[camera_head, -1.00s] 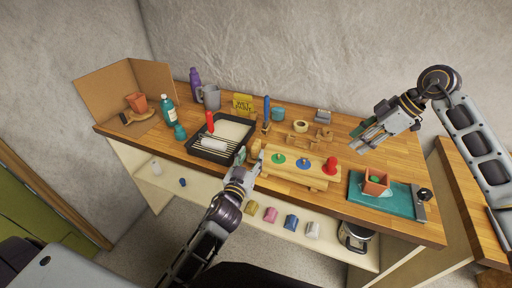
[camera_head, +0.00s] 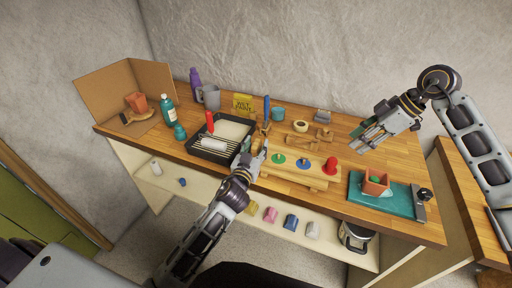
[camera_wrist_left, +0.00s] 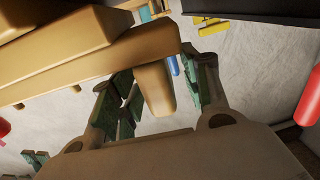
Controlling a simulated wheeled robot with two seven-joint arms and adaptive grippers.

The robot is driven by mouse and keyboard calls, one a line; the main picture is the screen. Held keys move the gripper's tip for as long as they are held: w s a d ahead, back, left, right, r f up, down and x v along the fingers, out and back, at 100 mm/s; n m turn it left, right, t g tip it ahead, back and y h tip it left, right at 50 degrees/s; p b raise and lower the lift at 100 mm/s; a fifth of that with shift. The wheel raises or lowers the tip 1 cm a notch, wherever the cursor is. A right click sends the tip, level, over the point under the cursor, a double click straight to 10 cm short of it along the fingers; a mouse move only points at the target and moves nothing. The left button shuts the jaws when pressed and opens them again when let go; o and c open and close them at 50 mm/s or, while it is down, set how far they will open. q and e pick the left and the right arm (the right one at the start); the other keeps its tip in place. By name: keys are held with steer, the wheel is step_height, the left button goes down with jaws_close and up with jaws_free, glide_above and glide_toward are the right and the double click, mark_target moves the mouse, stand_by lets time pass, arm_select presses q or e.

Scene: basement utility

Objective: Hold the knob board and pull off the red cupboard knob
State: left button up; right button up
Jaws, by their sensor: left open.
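The wooden knob board (camera_head: 292,172) lies near the front edge of the bench, with a green knob (camera_head: 278,158), a blue knob (camera_head: 303,162) and the red knob (camera_head: 331,167) at its right end. My left gripper (camera_head: 250,155) is open at the board's left end. In the left wrist view, a wooden grip of the board (camera_wrist_left: 155,90) sits between its spread fingers; contact is unclear. The board's beams (camera_wrist_left: 70,50) fill the upper left there. My right gripper (camera_head: 370,138) looks open and empty, above the bench, up and right of the red knob.
A black paint tray (camera_head: 215,140) with a roller lies left of the board. Wooden pieces (camera_head: 310,138) and a tape roll (camera_head: 301,126) lie behind. A shelf with small items runs below.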

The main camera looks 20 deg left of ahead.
arm_select(q)
steer(key=shift+c, duration=0.2)
jaws_close()
stand_by(0.5)
stand_by(0.6)
arm_select(e)
steer(key=o, duration=0.4)
